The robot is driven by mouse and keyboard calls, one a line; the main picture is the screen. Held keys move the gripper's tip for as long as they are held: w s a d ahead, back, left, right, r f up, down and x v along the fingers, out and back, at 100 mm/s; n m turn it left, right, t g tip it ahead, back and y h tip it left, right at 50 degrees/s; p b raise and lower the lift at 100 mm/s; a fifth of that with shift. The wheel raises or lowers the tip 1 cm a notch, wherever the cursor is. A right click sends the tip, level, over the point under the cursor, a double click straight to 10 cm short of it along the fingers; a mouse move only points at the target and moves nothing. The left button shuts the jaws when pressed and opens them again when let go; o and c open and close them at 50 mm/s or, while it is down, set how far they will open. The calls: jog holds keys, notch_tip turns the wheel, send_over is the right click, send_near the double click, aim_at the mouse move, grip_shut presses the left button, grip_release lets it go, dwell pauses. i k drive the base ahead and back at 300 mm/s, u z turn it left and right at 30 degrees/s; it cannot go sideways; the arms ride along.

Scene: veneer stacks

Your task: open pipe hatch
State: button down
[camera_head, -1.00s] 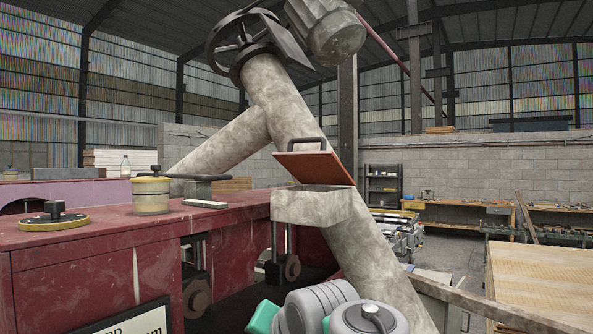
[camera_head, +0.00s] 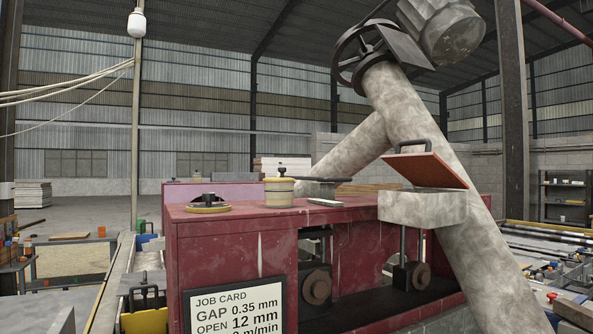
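The pipe hatch is a flat reddish-brown lid (camera_head: 428,170) with a black bar handle (camera_head: 413,145). It is tilted up above a square grey collar (camera_head: 422,207) on the slanting grey pipe (camera_head: 400,105). A gap shows between lid and collar at the left, narrowing to the right, so the hatch stands partly raised. I cannot see into the opening. My gripper is not in this view.
A dark red machine (camera_head: 240,240) stands beside the pipe, with a yellow-and-cream pot (camera_head: 279,191) on top and a job card (camera_head: 236,312) in front. A black handwheel (camera_head: 362,57) is on the upper pipe. Open floor (camera_head: 85,205) lies at the back left.

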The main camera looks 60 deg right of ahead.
aim_at(426, 169)
jog(key=u, duration=1.2)
jog(key=k, duration=0.35)
jog(key=z, duration=1.45)
